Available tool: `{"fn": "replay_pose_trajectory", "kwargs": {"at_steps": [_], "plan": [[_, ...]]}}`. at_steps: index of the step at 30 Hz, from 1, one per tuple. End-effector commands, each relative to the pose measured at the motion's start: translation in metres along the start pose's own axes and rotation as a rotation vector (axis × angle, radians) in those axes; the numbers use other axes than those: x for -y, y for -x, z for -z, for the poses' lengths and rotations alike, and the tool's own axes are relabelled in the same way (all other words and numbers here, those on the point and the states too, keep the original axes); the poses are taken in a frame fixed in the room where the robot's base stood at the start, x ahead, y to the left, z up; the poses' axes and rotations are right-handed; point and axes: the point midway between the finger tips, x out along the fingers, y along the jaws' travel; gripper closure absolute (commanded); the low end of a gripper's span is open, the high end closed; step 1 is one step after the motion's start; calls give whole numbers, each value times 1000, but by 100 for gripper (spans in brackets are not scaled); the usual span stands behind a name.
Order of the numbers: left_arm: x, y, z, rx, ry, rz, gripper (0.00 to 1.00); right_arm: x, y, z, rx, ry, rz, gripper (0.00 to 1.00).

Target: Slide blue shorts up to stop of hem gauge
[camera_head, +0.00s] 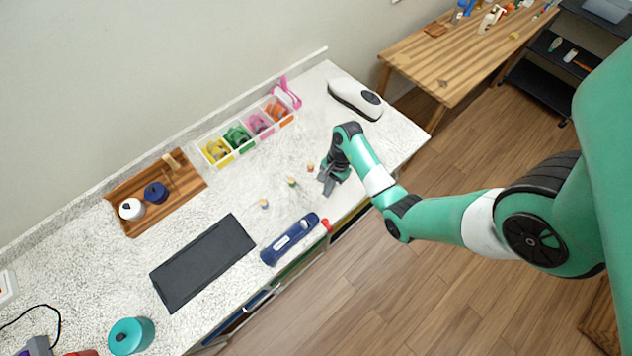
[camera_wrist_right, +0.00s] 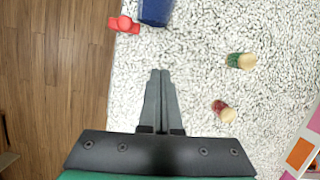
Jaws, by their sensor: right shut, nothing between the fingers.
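My right gripper (camera_head: 326,185) is shut and empty above the white speckled counter, near its front edge. In the right wrist view its closed fingers (camera_wrist_right: 160,95) point towards a dark blue piece and a red piece. A long blue object (camera_head: 290,238) with a pale inlay lies along the counter's front edge, left of the gripper. A red piece (camera_head: 327,225) sits at its right end; it also shows in the wrist view (camera_wrist_right: 124,23). Neither can be surely identified as the hem gauge. No blue shorts can be made out. My left gripper is not in view.
A black mat (camera_head: 202,262) lies left. A divided tray (camera_head: 203,164), a wooden tray (camera_head: 189,187) and a white device (camera_head: 355,98) line the back.

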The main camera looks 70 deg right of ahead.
Motion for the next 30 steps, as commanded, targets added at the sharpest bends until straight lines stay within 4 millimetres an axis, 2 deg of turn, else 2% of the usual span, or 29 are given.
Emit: {"fn": "replay_pose_trajectory", "kwargs": {"at_steps": [3, 6, 9, 12, 26, 30], "plan": [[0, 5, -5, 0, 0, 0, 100, -1, -29, 0, 1, 1, -4, 100], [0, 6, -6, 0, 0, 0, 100, 0, -47, -2, 0, 2, -3, 100], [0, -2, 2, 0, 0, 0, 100, -1, -46, -22, 0, 6, -2, 100], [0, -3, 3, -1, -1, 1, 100, 0, -50, -32, 0, 4, -1, 100], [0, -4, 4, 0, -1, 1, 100, 0, -53, -40, 0, 1, 1, 100], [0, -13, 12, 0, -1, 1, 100, 0, -54, -55, 1, 4, -2, 100]]}}
